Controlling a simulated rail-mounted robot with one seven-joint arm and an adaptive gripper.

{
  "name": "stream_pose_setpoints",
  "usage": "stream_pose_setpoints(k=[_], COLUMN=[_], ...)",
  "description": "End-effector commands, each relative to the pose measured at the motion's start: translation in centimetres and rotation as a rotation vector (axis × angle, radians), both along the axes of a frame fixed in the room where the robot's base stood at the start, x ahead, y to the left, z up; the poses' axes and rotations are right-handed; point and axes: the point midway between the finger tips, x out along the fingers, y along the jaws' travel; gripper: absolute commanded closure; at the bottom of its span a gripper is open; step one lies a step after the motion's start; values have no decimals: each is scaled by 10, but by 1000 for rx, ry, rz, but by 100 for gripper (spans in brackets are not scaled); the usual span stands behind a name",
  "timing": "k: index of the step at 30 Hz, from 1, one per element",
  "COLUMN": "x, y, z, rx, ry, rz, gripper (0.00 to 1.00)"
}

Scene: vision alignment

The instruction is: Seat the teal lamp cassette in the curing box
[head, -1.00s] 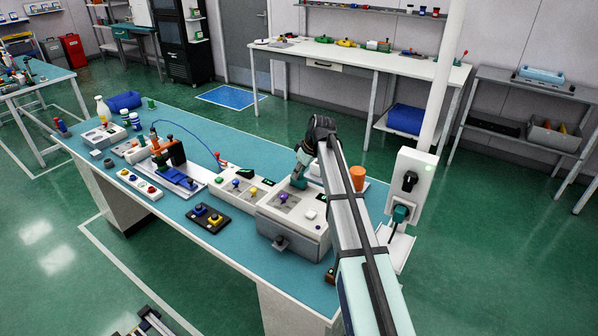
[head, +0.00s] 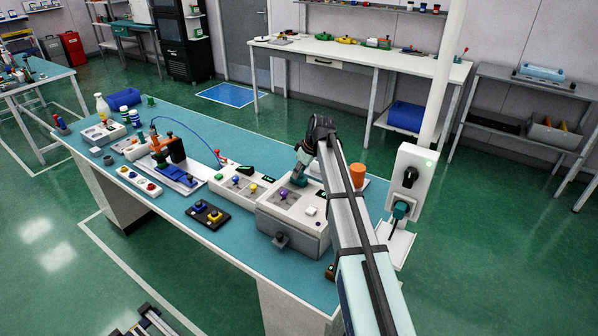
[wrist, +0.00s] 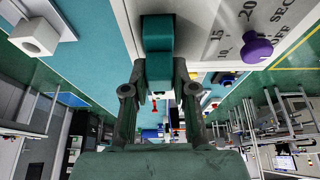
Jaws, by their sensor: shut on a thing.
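The teal lamp cassette (wrist: 158,45) is held upright in the picture between the two fingers of my gripper (wrist: 158,88) in the wrist view. The curing box (head: 303,240) is the grey-white box at the near right end of the bench, with a purple knob on top and a dark knob on its front. Its white panel with printed time marks (wrist: 225,30) lies right beside the cassette in the wrist view. In the head view my gripper (head: 298,180) is low at the box's far side. Whether cassette and box touch cannot be told. The slot is not visible.
A black pad (head: 208,214) with blue and yellow parts lies in front. A white post (head: 440,90) rises at right.

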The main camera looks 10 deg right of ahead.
Motion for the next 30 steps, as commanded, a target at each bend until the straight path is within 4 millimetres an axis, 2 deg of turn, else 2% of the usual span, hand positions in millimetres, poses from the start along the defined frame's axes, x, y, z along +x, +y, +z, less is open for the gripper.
stream_pose_setpoints(k=[15, 30], x=[0, 0], y=[0, 0], z=[-14, -15], rx=[0, 0], ry=[0, 0], rz=[0, 0], gripper=[100, 100])
